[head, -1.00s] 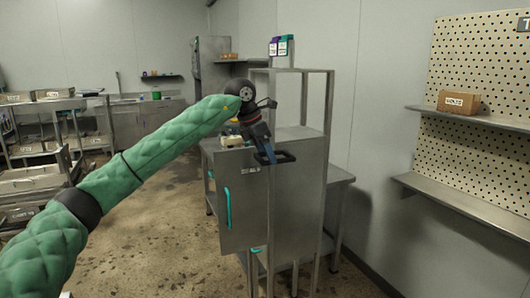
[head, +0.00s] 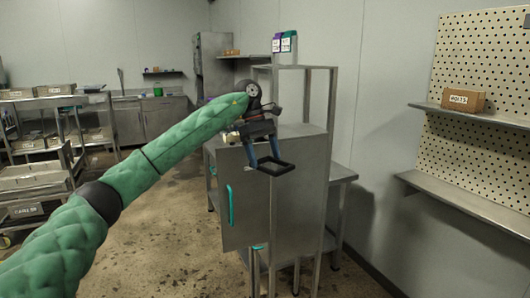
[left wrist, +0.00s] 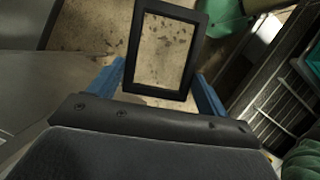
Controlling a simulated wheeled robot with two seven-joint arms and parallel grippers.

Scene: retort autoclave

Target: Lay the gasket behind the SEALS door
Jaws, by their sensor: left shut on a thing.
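The gasket (head: 290,171) is a black rectangular frame with an open middle. My left gripper (head: 264,157), with blue fingers, is shut on it and holds it in the air in front of the steel cabinet's upper part. In the left wrist view the gasket (left wrist: 158,92) sits between the two blue fingers, with the floor visible through it. The cabinet door (head: 237,222) has a vertical teal handle (head: 230,205). No SEALS label is readable now, and I cannot tell whether the door is ajar. My right gripper is not in view.
A steel table (head: 343,179) stands behind the cabinet, and an upright metal frame (head: 305,68) rises above it. A carton (head: 463,101) sits on a pegboard shelf at right. Shelving with bins (head: 55,91) is at left. The floor between is clear.

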